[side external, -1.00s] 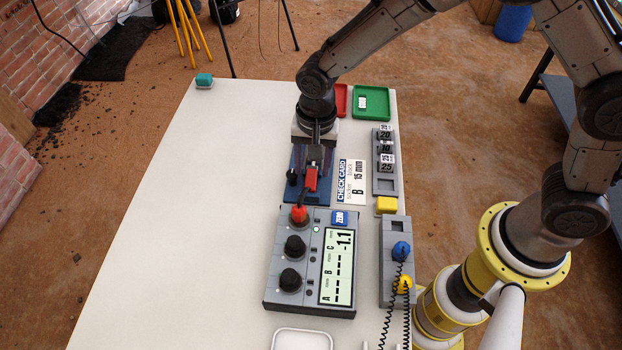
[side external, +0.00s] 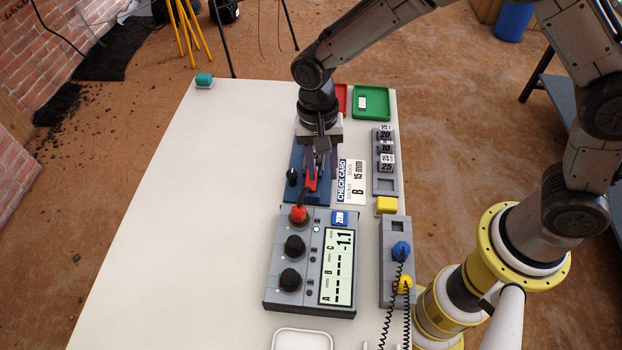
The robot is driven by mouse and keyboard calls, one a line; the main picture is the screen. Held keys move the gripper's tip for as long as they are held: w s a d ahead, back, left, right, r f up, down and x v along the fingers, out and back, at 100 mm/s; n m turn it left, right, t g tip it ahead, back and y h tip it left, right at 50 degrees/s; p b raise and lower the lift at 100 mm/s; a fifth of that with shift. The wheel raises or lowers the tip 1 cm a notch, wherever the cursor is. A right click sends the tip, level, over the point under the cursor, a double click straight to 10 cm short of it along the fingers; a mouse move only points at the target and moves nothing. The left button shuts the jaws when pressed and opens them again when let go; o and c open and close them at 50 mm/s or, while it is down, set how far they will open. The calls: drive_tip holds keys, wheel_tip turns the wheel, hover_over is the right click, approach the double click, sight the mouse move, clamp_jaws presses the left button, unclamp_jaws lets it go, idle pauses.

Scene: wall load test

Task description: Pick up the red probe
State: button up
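The red probe (side external: 311,184) shows as a red piece at the blue fixture (side external: 297,193), in the upper middle of the side view. My gripper (side external: 318,170) points down over the fixture, right at the red piece. Its fingers are dark and small here, and they partly hide the red piece. I cannot tell whether they are closed on it or only around it. The meter's display (side external: 338,266) reads -1.1 under C and dashes under A and B.
A check card (side external: 351,182) lies right of the fixture, beside a rack of labelled blocks (side external: 386,157). Green (side external: 371,103) and red (side external: 342,98) trays stand behind. A grey holder with blue and yellow plugs (side external: 396,268) is at right.

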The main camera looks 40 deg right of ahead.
drive_tip(key=w+d+r+m+g+y, duration=0.1)
drive_tip(key=w+d+r+g+y, duration=0.15)
drive_tip(key=w+r, duration=0.45)
drive_tip(key=shift+t+y, duration=0.35)
drive_tip(key=x, duration=0.3)
drive_tip(key=s+x, duration=0.1)
drive_tip(key=x, duration=0.3)
drive_tip(key=shift+d+r, duration=0.15)
drive_tip(key=shift+d, duration=0.1)
drive_tip(key=shift+w+d+x, duration=0.1)
drive_tip(key=shift+w+x, duration=0.1)
drive_tip(key=shift+x, duration=1.1)
drive_tip(key=shift+w+d+x, duration=0.1)
drive_tip(key=shift+w+x, duration=0.1)
drive_tip(key=shift+x, duration=1.15)
drive_tip(key=shift+c, duration=0.3)
clamp_jaws()
